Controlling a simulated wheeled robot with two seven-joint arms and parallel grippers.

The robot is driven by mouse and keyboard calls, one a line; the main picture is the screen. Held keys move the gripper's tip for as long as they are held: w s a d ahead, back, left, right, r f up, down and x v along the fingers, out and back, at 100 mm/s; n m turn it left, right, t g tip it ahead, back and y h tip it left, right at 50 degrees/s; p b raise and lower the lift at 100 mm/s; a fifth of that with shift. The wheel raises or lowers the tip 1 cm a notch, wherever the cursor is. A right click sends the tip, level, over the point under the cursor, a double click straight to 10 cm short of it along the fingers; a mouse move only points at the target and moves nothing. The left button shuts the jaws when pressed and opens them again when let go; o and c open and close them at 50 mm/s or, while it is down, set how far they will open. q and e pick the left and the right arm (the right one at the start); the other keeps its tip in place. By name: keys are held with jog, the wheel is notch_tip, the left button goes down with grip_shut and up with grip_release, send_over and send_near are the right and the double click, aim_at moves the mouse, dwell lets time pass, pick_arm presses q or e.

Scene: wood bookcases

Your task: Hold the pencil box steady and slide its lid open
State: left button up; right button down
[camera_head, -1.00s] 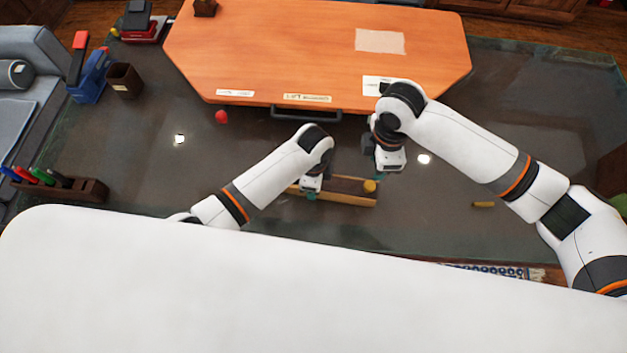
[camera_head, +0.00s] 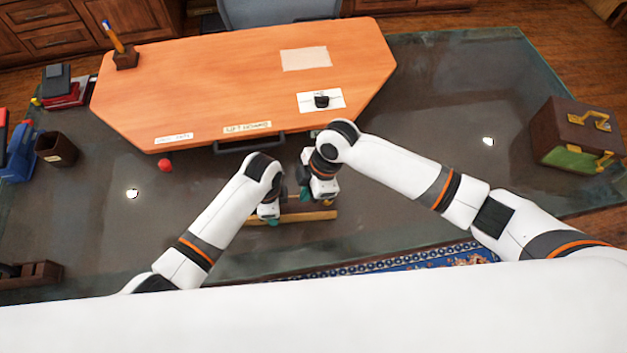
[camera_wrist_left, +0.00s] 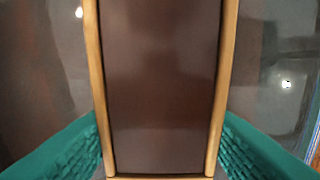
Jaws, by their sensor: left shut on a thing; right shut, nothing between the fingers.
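The pencil box (camera_head: 303,216) is a long, light wood box on the dark glass desk top. In the left wrist view its pale rails (camera_wrist_left: 224,85) frame a smooth dark brown panel (camera_wrist_left: 160,80); I cannot tell whether that is lid or inside. My left gripper (camera_head: 268,218) is shut on the left part of the box; its teal fingers sit against both long sides. My right gripper (camera_head: 324,197) is shut and empty, at the box's right part, and hides much of that end. I cannot tell whether it touches the box.
An orange wood board (camera_head: 230,80) with a dark handle lies behind the box. A red ball (camera_head: 165,165) and a dark cup (camera_head: 57,149) are at left. A brown and green case (camera_head: 578,137) stands at far right.

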aim_at(297, 210)
jog(key=x, duration=0.3)
jog(key=shift+a+f, duration=0.15)
jog(key=shift+f, duration=0.2)
jog(key=d, duration=0.3)
jog(key=shift+w+r, duration=0.15)
jog(key=shift+w, duration=0.15)
jog(key=shift+w+d, duration=0.1)
jog(key=shift+d, duration=0.5)
jog(key=d, duration=1.3)
jog(key=shift+d, duration=0.2)
